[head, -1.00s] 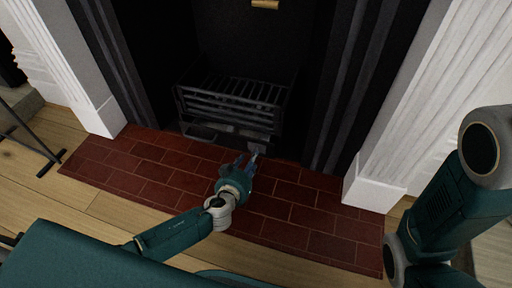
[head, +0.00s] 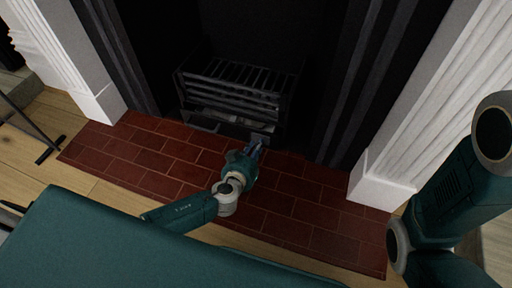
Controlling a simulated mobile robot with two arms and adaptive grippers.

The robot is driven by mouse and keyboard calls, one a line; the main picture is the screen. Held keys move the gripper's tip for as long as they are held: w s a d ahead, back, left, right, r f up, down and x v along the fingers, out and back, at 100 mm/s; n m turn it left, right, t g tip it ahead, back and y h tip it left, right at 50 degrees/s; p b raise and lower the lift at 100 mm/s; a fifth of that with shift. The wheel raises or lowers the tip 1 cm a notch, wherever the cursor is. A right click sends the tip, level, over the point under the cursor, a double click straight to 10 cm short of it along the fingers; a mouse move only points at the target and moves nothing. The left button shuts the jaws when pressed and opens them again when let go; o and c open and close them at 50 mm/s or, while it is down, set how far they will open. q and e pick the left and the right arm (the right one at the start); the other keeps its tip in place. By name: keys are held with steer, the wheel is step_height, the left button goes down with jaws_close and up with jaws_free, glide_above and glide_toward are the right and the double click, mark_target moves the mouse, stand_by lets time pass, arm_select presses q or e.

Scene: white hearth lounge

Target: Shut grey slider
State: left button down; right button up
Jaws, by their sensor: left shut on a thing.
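The grey slider (head: 233,131) is a low dark piece under the front of the black fire grate, close to the brick hearth. Its outline is hard to make out in the shade. My left gripper (head: 255,145) reaches in from the left over the bricks. Its fingers are shut on the slider's front edge, near its right end. The fingers hide the part they hold. My right arm shows at the right edge, but its gripper is out of view.
The grate (head: 232,92) stands in the dark fireplace opening, above the slider. The red brick hearth (head: 300,215) in front is bare. White pillars (head: 378,185) flank the opening. A dark metal stand (head: 40,140) is on the wood floor at left.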

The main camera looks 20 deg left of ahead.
arm_select(q)
steer(key=shift+a+f, duration=0.2)
steer(key=shift+a, duration=0.25)
steer(key=a+b, duration=0.1)
steer(key=a, duration=0.4)
steer(key=shift+w+a+r, duration=0.1)
steer(key=shift+a, duration=0.25)
steer(key=c, duration=1.6)
jaws_free()
steer(key=shift+a, duration=0.1)
steer(key=shift+r, duration=0.1)
steer(key=v, duration=1.2)
